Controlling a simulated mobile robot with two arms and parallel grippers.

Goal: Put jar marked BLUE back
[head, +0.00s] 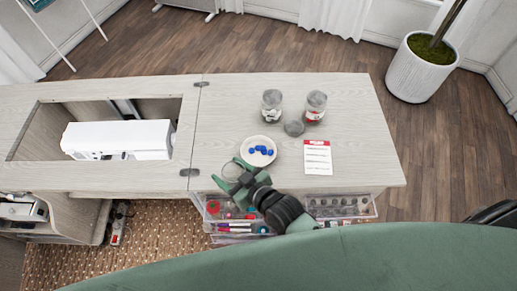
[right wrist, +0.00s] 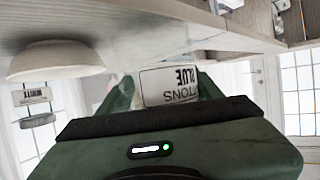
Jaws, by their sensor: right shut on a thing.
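My right gripper (head: 231,174) is at the table's front edge, just left of and in front of the white bowl. In the right wrist view its green fingers (right wrist: 160,92) are shut on a jar with a white label (right wrist: 168,86); the upside-down text reads BLUE, with part of BUTTONS. The held jar is hard to make out in the head view. The white bowl (head: 258,159) holds several blue buttons (head: 263,150). It also shows in the right wrist view (right wrist: 55,60). My left gripper is not in view.
Two grey-topped jars (head: 271,106) (head: 316,107) stand at the back, with a round grey piece (head: 294,128) before them. A red-and-white card (head: 318,157) lies right. Clear drawers (head: 340,206) stick out below the front edge. A sewing machine (head: 118,138) sits in the left opening.

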